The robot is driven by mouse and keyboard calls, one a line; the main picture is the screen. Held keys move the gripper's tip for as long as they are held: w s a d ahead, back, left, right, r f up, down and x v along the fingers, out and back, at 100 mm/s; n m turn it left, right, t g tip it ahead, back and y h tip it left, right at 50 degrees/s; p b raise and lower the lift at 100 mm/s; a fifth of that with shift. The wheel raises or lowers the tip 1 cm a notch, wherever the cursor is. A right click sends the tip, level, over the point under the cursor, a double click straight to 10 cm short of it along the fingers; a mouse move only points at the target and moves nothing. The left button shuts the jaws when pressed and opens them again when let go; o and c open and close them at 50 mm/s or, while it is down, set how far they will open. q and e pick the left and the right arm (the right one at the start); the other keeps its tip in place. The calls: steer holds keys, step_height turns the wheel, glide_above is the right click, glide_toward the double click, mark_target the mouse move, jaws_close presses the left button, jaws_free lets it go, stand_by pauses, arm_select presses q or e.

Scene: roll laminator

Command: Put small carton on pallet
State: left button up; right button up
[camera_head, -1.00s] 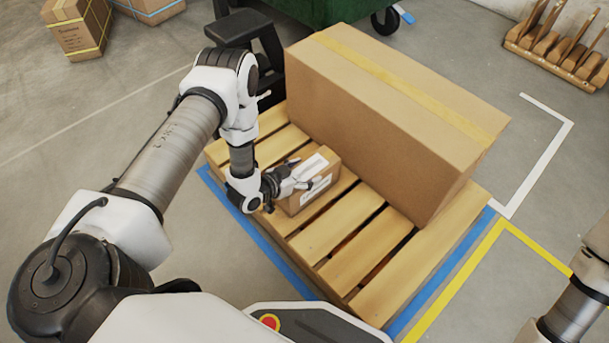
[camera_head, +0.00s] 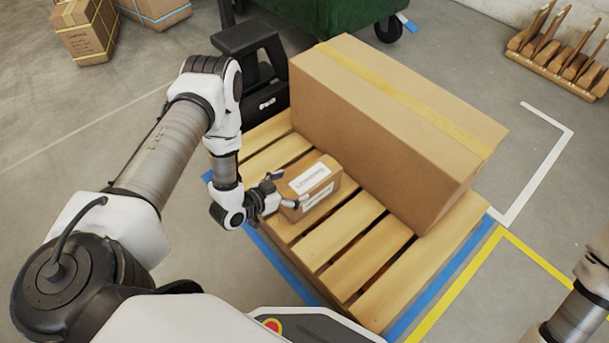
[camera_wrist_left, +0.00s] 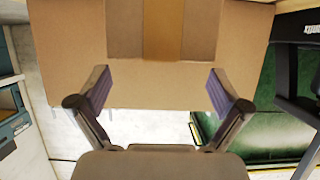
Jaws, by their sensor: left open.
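The small carton (camera_head: 311,187) is a brown box with white labels, resting on the wooden pallet (camera_head: 390,300) near its left side. My left gripper (camera_head: 272,195) is open at the left end of the small carton. Its fingers sit close to that end; whether they touch it is unclear. In the left wrist view my open fingers (camera_wrist_left: 160,88) stand apart before a cardboard face with a tape strip; I cannot tell which carton that is. My right gripper is out of view; only part of that arm shows at the right edge.
A large taped carton (camera_head: 390,125) takes up the far right part of the pallet. A black pallet jack (camera_head: 250,45) and a green wheeled bin (camera_head: 335,15) stand behind. The pallet's front slats are bare. Blue and yellow floor lines run alongside.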

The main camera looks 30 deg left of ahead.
arm_select(q)
steer(key=s+d+r+n+g+y, duration=0.1)
steer(key=s+g, duration=0.5)
steer(key=s, duration=0.6)
steer(key=s+d+r+n+g+y+p, duration=0.1)
steer(key=s+d+n+g+y, duration=0.2)
steer(key=s, duration=0.9)
steer(key=d+g, duration=0.1)
steer(key=g, duration=0.2)
steer(key=shift+s+r+g+p, duration=0.15)
steer(key=shift+r+g+p, duration=0.15)
steer(key=shift+r, duration=0.05)
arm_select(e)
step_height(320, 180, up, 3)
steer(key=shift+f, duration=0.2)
